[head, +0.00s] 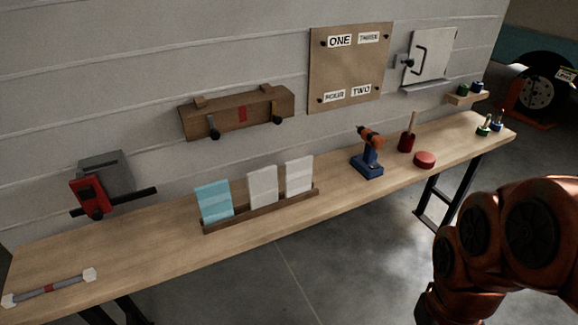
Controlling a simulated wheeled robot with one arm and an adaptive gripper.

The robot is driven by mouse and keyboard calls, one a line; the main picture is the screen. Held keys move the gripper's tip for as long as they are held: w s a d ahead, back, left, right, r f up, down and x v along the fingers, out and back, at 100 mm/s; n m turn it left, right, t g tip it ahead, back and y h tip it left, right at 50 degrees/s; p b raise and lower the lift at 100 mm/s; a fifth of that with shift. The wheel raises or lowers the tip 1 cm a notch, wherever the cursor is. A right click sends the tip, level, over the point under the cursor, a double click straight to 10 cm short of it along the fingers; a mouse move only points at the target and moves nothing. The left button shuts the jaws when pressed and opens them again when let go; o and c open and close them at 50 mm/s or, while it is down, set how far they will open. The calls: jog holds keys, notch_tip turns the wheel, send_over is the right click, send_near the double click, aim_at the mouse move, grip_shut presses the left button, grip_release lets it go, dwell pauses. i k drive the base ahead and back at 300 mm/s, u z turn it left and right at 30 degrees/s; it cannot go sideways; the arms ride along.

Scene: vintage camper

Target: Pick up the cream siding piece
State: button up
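Three siding pieces stand upright side by side in a wooden rack (262,212) on the workbench. The left one is a light blue piece (214,202). The middle one is a pale off-white piece (263,187), and the right one is another pale off-white piece (299,175). In this light I cannot tell which of the two pale pieces is the cream one. The rack hides their lower edges. Parts of my orange arm show at the lower right, well apart from the rack. My gripper is not in view.
On the bench (130,255) are a grey bar with white ends (48,287), a drill (369,155), a red disc (424,159) and a dark red pot (407,138). A wooden box (240,112) is on the wall above the rack. Bench space in front of the rack is clear.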

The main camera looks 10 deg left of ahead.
aim_at(298, 172)
jog(key=u, duration=0.75)
jog(key=i, duration=0.9)
jog(key=u, duration=0.95)
